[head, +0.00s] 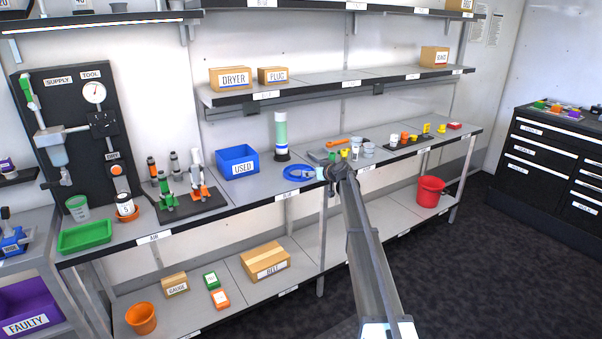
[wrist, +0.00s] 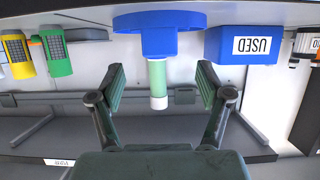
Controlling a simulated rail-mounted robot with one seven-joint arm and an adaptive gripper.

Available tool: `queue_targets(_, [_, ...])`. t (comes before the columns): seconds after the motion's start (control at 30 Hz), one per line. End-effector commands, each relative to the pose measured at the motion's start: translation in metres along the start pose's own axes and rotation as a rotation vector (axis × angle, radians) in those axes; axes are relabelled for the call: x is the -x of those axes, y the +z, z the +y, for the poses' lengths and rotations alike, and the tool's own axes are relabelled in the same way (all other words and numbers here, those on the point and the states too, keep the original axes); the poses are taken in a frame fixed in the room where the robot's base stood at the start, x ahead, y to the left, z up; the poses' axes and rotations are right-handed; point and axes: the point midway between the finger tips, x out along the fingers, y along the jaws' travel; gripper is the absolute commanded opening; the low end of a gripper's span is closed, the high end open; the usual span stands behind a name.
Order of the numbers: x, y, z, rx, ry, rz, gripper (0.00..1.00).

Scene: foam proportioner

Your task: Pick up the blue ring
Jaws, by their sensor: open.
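The blue ring (head: 291,173) lies on the workbench in the head view, in front of a green and white cylinder (head: 281,133) and just left of my gripper (head: 326,176). In the upside-down wrist view the blue ring (wrist: 160,22) is at top centre, ahead of my gripper (wrist: 160,80). The two fingers are spread wide and empty, apart from the ring. The cylinder (wrist: 158,82) shows behind the ring, in the gap between the fingers. My arm's end hides part of the bench right of the ring.
A blue bin marked USED (head: 238,162) stands left of the ring. An orange-handled tool (head: 338,142) and several small jars and coloured parts lie to the right. A shelf (head: 340,88) runs above the bench. The bench between bin and ring is clear.

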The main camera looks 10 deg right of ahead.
Motion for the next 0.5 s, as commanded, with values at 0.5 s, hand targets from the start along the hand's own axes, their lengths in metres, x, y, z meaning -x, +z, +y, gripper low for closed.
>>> queue_targets(0.5, [-0.041,0.001,0.001,0.000,-0.001,-0.002,0.77])
